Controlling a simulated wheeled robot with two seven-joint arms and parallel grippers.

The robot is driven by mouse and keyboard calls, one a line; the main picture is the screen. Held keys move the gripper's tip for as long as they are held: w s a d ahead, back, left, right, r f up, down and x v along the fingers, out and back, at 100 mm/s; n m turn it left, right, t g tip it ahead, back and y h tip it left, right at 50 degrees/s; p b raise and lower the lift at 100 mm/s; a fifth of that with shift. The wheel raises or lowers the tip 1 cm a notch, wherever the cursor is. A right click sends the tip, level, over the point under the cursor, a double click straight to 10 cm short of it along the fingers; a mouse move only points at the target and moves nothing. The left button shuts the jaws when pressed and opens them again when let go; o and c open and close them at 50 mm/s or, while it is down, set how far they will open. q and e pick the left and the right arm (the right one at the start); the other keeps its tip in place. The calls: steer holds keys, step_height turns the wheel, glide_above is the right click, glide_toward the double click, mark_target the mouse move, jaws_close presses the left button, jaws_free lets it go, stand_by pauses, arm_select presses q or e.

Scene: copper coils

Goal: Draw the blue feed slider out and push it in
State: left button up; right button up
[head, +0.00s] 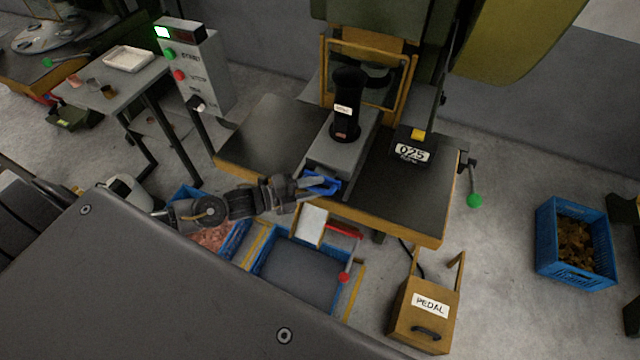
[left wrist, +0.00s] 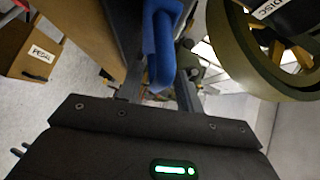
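The blue feed slider handle (head: 326,188) sticks out at the front end of the grey feed block (head: 334,158) on the press table. My left gripper (head: 314,188) is at this handle, with one finger on each side of it. In the left wrist view the blue handle (left wrist: 163,50) stands between the two fingers (left wrist: 160,88), and the fingers look spread, with a small gap on the left side. Contact on the right side is hard to judge. My right gripper is not in view.
A black feed tube (head: 345,115) stands on the block. A counter box (head: 411,147) and a green-knobbed lever (head: 474,200) are at the right. Below are a blue crate (head: 262,272), a red-handled tool (head: 345,231) and the pedal box (head: 408,318).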

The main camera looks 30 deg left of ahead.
arm_select(q)
steer(key=shift+x, duration=1.1)
steer(key=shift+r, duration=0.1)
jaws_close()
